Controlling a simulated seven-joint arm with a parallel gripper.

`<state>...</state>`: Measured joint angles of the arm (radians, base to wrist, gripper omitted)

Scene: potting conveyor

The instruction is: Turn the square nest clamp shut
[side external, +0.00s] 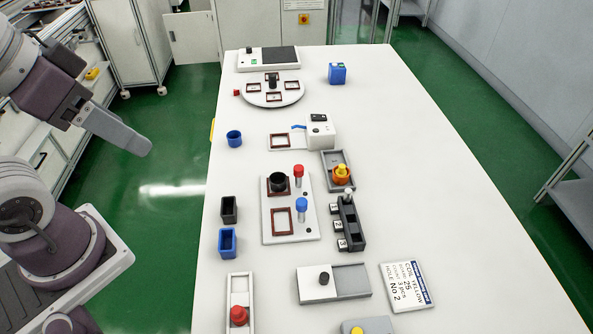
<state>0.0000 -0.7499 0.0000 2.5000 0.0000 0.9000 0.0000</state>
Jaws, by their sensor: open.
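A pale plate (305,225) on the white table bears two brown square nest frames. The near frame (282,224) looks empty, with a blue-topped clamp knob (301,205) upright at its right. The far frame (271,193) has a black round cup (278,182) in it, with a red-topped knob (298,171) at its right. I cannot tell whether either clamp is turned over its nest. My gripper (142,149) is at the left over the green floor, well apart from the plate. It is open and seen side-on, its jaws overlapping; nothing shows in it.
A black box (229,210) and a blue box (227,243) stand left of the plate. A dark block with several white tags (348,226) and a tray with a yellow-orange piece (341,174) stand right. A white fixture (321,132) is beyond. The table's right side is clear.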

